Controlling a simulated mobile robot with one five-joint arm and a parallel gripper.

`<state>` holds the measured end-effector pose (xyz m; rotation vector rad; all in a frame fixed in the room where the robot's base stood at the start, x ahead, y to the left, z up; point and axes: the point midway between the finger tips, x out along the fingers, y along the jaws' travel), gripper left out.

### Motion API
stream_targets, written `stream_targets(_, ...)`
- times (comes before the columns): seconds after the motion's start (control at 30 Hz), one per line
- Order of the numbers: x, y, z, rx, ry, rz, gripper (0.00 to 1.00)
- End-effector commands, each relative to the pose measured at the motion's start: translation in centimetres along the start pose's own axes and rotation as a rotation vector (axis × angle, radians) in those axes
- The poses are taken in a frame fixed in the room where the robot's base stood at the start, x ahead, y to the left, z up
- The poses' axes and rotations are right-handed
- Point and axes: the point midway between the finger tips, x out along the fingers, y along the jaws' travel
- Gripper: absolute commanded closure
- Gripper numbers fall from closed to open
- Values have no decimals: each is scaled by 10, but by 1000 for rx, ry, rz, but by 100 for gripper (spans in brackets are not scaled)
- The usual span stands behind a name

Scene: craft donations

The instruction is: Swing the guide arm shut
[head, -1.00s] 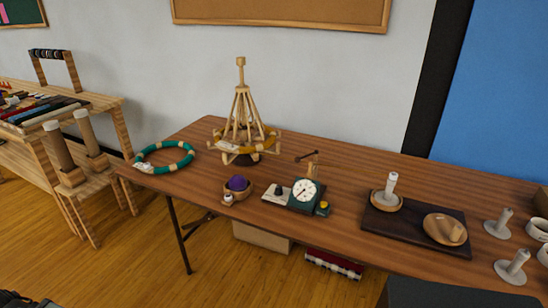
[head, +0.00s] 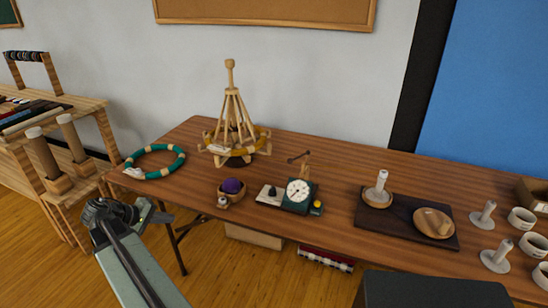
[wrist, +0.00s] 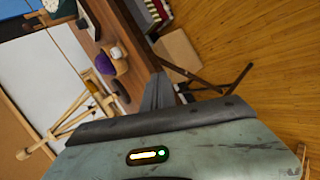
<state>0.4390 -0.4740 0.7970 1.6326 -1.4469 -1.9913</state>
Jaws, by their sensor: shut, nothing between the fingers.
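A small dial meter (head: 299,192) with a round white face stands on the wooden table in the head view. Beside it at the back, a wooden post carries a thin dark arm (head: 298,157), which looks like the guide arm. It sticks out to the left above the meter; its exact angle is too small to tell. My gripper (head: 164,215) is at the table's front left edge, well left of the meter, touching nothing that I can see. In the wrist view its fingers (wrist: 159,92) are shut and empty.
A purple yarn ball (head: 233,186) in a wooden bowl stands between my gripper and the meter. A teal-and-cream ring (head: 155,175) lies at the left and a wooden yarn swift (head: 232,110) stands behind. A dark tray (head: 374,222) with wooden dishes is to the right.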

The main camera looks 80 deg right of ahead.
Motion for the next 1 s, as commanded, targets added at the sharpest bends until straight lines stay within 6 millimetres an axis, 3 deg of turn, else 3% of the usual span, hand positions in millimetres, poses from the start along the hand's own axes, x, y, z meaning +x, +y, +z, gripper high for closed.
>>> stream_targets(0.03, 29, 66, 5, 58, -55, 114, 100)
stream_targets(0.1, 59, 141, 22, 112, -118, 268, 100)
stream_targets(0.2, 85, 222, 48, 156, -195, 443, 100)
stream_targets(0.3, 97, 268, 68, 174, -243, 550, 100)
stream_targets(0.4, 100, 286, 76, 180, -263, 595, 100)
stream_targets(0.63, 109, 291, 81, 180, -266, 601, 100)
stream_targets(1.0, 171, 331, 104, 180, -267, 599, 100)
